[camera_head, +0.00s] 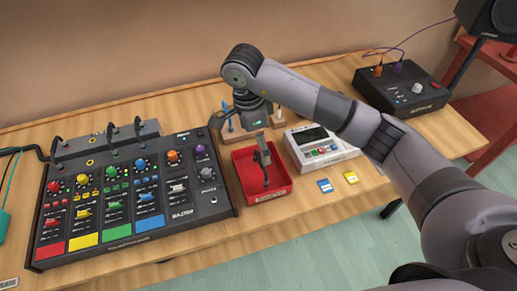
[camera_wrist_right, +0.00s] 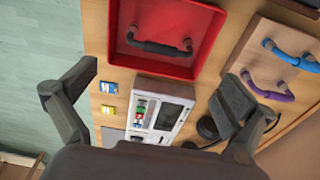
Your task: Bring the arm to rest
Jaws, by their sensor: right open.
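My right gripper (camera_head: 243,138) is open and hangs above the table, just over the back left of the red tray (camera_head: 281,190). Its two fingers are spread wide with nothing between them in the wrist view (camera_wrist_right: 158,85). A dark handle-shaped piece (camera_wrist_right: 158,47) lies inside the red tray and is apart from the fingers in the wrist view. My right arm reaches in from the right, bent over the white device with a screen (camera_head: 320,150). My left gripper does not show in either view.
A large mixer (camera_head: 125,230) with coloured knobs stands left of the tray. Blue (camera_head: 325,185) and yellow (camera_head: 351,177) cards lie near the front edge. A wooden block (camera_wrist_right: 262,62) holds blue and purple handle-like pieces. A black box (camera_head: 402,90) with cables stands back right.

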